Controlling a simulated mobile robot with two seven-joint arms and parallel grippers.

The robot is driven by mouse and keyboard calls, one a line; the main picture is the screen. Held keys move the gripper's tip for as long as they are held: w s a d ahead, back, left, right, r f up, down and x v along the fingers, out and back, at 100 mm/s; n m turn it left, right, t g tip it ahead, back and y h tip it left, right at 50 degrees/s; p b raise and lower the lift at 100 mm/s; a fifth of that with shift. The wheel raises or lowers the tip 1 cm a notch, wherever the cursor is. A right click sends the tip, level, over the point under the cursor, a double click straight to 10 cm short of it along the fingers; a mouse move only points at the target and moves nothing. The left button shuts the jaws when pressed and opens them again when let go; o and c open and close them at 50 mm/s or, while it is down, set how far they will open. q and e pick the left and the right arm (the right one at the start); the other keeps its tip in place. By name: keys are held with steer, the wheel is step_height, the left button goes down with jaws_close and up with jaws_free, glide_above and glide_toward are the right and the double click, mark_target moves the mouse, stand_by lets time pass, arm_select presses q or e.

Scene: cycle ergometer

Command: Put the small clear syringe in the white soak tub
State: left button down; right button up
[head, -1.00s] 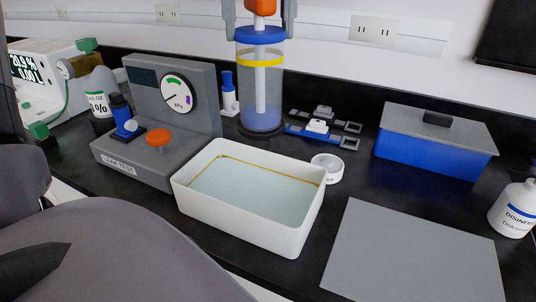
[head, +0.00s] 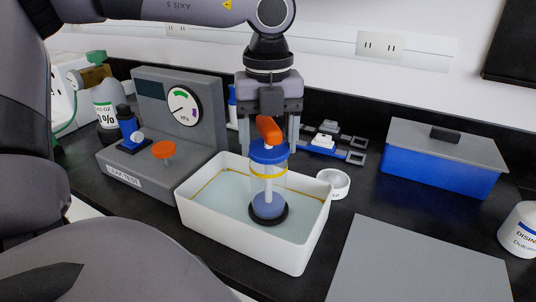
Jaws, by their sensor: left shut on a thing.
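The clear syringe (head: 256,185) stands upright, with an orange handle on top, a blue cap, a yellow band and a blue plunger with a dark ring at the bottom. My left gripper (head: 270,130) comes down from above and is shut on its orange handle. The white soak tub (head: 240,245) holds pale liquid and sits in the middle of the bench. The syringe's lower end shows inside the tub's outline; I cannot tell whether it touches the liquid or floor. My right gripper is not in view.
A grey leak-test stand (head: 135,185) with a gauge is left of the tub. A small white cup (head: 335,184) is close to its right rim. Farther right are a blue box with grey lid (head: 432,168), a grey mat (head: 420,265) and a white bottle (head: 520,230).

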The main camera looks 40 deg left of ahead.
mark_target(268, 155)
arm_select(q)
steer(key=shift+f, duration=1.85)
steer(key=shift+c, duration=0.6)
jaws_free()
step_height(268, 155, up, 12)
steer(key=shift+r, duration=0.1)
steer(key=shift+s, duration=0.15)
